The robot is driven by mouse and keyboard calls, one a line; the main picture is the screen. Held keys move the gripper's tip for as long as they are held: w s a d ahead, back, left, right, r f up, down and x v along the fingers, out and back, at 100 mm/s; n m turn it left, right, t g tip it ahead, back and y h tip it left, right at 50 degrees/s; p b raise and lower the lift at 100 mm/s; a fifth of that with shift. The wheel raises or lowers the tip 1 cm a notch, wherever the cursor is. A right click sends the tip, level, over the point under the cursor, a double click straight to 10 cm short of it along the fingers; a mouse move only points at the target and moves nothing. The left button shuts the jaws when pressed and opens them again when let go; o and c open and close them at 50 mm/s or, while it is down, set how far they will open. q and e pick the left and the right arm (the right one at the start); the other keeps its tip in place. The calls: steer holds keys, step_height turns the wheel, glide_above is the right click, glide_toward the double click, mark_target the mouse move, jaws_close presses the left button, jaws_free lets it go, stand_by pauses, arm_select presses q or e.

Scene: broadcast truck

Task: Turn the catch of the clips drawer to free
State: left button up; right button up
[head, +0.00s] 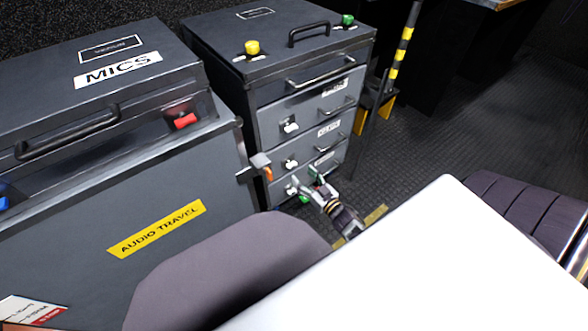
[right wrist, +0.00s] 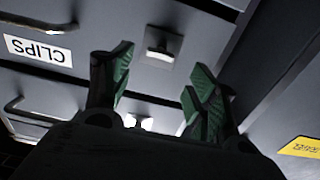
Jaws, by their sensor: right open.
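The drawer unit (head: 262,130) has several grey drawers, each with a bar handle and a small pale catch. In the right wrist view a white label (right wrist: 38,50) reads CLIPS. A pale catch (right wrist: 160,46) on a dark mount is on the same grey front, right of that label. My right gripper (head: 308,185) is low at the unit's front, close to the lowest catch (head: 292,189). Its green fingers (right wrist: 160,88) are open, with nothing seen between them. The catch shows beyond the fingertips, apart from them. My left gripper is not in view.
A second catch (right wrist: 138,122) is partly hidden behind my gripper. The MICS case (head: 160,190), with an orange latch on its side, stands left of the unit. Dark floor lies to the right.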

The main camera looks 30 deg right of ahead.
mark_target(293, 166)
steer(key=w+b, duration=0.2)
steer(key=w, duration=0.4)
steer(key=shift+w+a, duration=0.2)
steer(key=shift+w, duration=0.15)
steer(key=c, duration=1)
